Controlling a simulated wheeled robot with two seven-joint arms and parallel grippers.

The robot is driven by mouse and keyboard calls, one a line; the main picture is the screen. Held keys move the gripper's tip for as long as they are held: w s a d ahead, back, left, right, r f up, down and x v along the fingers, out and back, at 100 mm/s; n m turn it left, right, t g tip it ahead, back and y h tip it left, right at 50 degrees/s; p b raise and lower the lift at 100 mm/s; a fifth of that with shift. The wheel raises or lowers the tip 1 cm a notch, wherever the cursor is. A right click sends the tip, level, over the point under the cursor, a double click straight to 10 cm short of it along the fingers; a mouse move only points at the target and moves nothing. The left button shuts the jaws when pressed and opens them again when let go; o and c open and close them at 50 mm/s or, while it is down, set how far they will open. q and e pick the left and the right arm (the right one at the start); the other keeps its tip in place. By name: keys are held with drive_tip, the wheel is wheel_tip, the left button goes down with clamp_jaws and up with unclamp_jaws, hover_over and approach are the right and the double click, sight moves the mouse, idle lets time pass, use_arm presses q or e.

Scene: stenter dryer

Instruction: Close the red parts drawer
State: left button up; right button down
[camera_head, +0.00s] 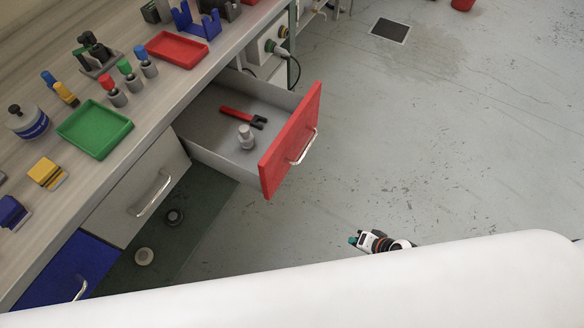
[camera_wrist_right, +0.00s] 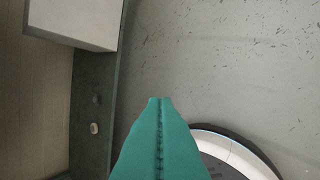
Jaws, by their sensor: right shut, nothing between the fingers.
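The red parts drawer (camera_head: 290,140) is pulled out from under the workbench in the head view. It has a red front with a pale bar handle (camera_head: 304,147). Inside it lie a red tool with a dark end (camera_head: 243,117) and a grey metal part (camera_head: 246,137). My right gripper (camera_head: 353,240) is low and to the right of the drawer front, apart from it. In the right wrist view its teal fingers (camera_wrist_right: 160,101) are together with nothing between them. My left gripper is not in view.
A grey drawer (camera_head: 140,190) and a blue drawer (camera_head: 68,272) are shut beside it. The bench top holds a green tray (camera_head: 95,129), a red tray (camera_head: 177,49) and several small parts. The floor right of the drawer is clear. My white body fills the bottom edge.

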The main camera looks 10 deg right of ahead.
drive_tip(key=w+a+r+m+t+y, duration=0.1)
drive_tip(key=w+a+r+y, duration=0.15)
drive_tip(key=r, duration=0.45)
drive_tip(key=w+a+r+t+y, duration=0.1)
drive_tip(key=w+r, duration=0.2)
drive_tip(key=r, duration=0.4)
drive_tip(key=t+y, duration=0.1)
drive_tip(key=y, duration=0.3)
approach(281, 169)
use_arm(q)
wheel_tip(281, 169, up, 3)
drive_tip(key=p, duration=0.2)
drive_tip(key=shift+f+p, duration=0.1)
drive_tip(key=shift+p, duration=0.3)
use_arm(e)
drive_tip(key=x, duration=0.6)
drive_tip(key=shift+a+r, duration=0.15)
drive_tip(key=shift+a, duration=0.2)
drive_tip(key=shift+w+a, duration=0.1)
